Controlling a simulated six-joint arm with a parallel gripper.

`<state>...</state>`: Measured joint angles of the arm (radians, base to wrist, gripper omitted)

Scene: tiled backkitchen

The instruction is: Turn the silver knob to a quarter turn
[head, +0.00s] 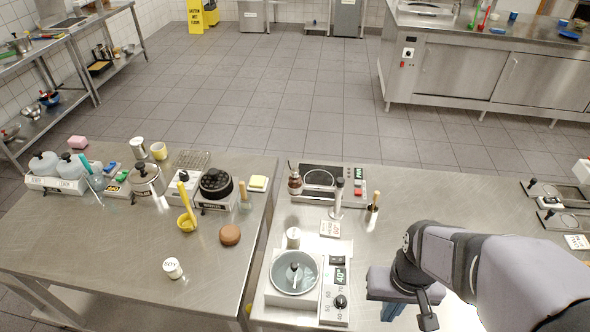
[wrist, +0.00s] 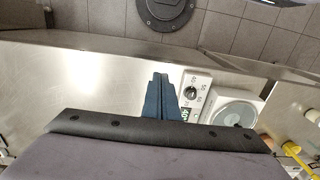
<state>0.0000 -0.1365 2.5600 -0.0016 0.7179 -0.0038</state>
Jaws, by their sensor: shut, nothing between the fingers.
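A white water-bath unit (head: 271,301) with a round grey basin stands at the front of the right-hand steel table. Its side panel carries a dial knob (head: 340,302) ringed by numbers, with a display reading about 40 behind it. The knob looks dark rather than silver, and its pointer is too small to read. In the wrist view the knob (wrist: 190,93) shows just right of my fingers. My gripper (head: 388,312) is right of the panel in the head view, apart from the knob. In the wrist view its blue fingers (wrist: 160,76) are together and empty.
A small lidded jar (head: 293,238) and a label card (head: 330,229) sit behind the unit. A hotplate unit (head: 320,183) and upright tools stand farther back. A gap separates the left table (head: 120,245).

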